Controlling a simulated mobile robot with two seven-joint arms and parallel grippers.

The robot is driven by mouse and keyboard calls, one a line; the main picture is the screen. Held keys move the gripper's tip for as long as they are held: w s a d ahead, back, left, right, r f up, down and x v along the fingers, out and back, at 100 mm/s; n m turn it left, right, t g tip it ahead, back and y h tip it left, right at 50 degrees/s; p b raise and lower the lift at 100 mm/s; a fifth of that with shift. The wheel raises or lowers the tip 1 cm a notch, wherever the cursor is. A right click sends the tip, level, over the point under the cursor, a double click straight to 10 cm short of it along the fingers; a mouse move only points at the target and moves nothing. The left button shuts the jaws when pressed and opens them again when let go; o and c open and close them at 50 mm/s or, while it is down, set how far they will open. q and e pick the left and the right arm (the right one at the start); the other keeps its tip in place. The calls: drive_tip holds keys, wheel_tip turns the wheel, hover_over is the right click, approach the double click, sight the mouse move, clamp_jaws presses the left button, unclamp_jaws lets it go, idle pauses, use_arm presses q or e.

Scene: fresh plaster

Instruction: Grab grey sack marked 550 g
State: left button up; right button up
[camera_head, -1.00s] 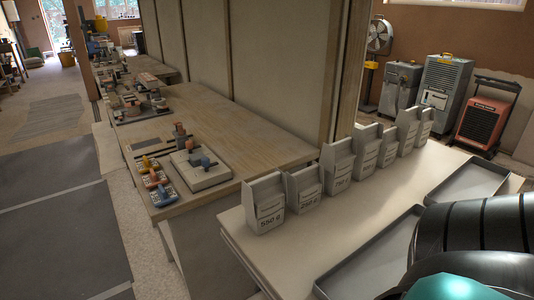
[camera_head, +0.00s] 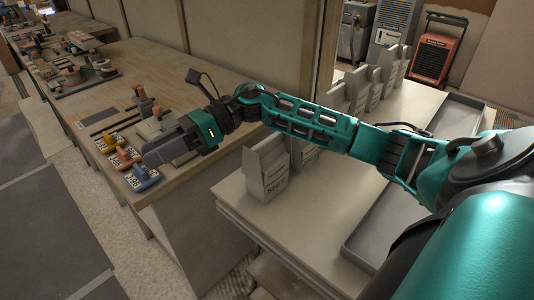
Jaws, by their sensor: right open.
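The grey sack marked 550 g (camera_head: 266,174) stands upright at the near left end of a row of similar sacks on the pale table. Its label faces me. My right arm passes above and behind it, and its top edge shows close to the arm. My right gripper (camera_head: 152,160) is open, out to the left of the sack and above the wooden bench's front edge. It looks empty and apart from the sack. My left gripper is not in view.
Several other grey sacks (camera_head: 375,88) stand behind, partly hidden by my arm. A grey tray (camera_head: 352,245) lies on the pale table (camera_head: 310,222) to the right. Blue, orange and yellow-handled tools (camera_head: 124,157) lie on the wooden bench near my gripper.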

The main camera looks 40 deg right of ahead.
drive_tip(key=d+r+n+g+h, duration=0.2)
drive_tip(key=d+n+h, duration=0.45)
drive_tip(key=d, duration=0.85)
drive_tip(key=g+h, duration=0.1)
drive_tip(key=h, duration=0.4)
approach(268, 139)
drive_tip(key=x, duration=0.2)
drive_tip(key=d+b+x, duration=0.1)
drive_tip(key=x, duration=0.1)
drive_tip(key=shift+a+f, duration=0.1)
drive_tip(key=shift+f, duration=0.2)
drive_tip(key=x, duration=0.2)
drive_tip(key=a+x, duration=0.1)
drive_tip(key=x, duration=0.2)
drive_tip(key=shift+b, duration=0.3)
drive_tip(key=shift+a+f+y, duration=0.2)
drive_tip(key=shift+f+y, duration=0.05)
drive_tip(key=shift+f, duration=0.15)
drive_tip(key=shift+f, duration=0.25)
drive_tip(key=shift+c, duration=0.5)
clamp_jaws()
drive_tip(key=shift+r, duration=0.1)
